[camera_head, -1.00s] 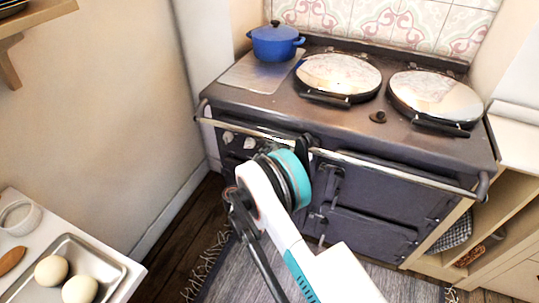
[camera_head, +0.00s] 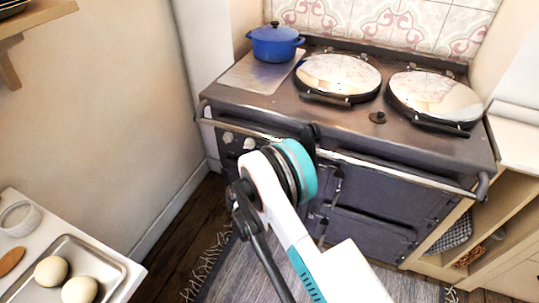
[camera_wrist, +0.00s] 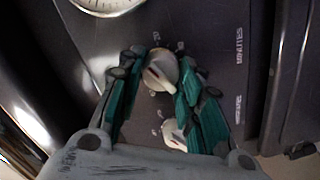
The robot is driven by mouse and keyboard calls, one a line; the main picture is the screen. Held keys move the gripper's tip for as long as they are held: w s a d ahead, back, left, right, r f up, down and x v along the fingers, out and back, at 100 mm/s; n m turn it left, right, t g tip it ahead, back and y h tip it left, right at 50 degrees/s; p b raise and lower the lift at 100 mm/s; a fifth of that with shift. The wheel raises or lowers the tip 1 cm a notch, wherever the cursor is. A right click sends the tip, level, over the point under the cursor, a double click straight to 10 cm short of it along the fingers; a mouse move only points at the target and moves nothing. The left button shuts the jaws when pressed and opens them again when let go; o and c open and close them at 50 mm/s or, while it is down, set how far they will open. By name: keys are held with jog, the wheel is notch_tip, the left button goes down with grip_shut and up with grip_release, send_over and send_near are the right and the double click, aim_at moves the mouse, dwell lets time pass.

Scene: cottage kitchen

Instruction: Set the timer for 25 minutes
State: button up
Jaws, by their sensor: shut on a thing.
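The pointer slants across the knob. The small marks around it are too blurred to read, but "MINUTES" lettering (camera_wrist: 239,45) shows on the panel. A second cream knob (camera_wrist: 174,133) lies closer to my palm, partly hidden by a finger. In the head view my arm hides my gripper and the held knob.
A round dial (camera_wrist: 108,4) is beyond the held knob. A steel rail (camera_head: 350,160) runs along the front of the stove (camera_head: 240,96). The stove carries a blue pot (camera_head: 275,43) and two round lids.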

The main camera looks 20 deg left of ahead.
jog(key=m, duration=0.3)
jog(key=m+y, duration=0.1)
jog(key=m, duration=0.7)
jog(key=shift+d+y, duration=0.25)
jog(key=shift+y, duration=0.15)
jog(key=shift+m, duration=0.3)
jog(key=o, duration=1.1)
jog(key=shift+f, duration=0.1)
jog(key=shift+c, duration=0.2)
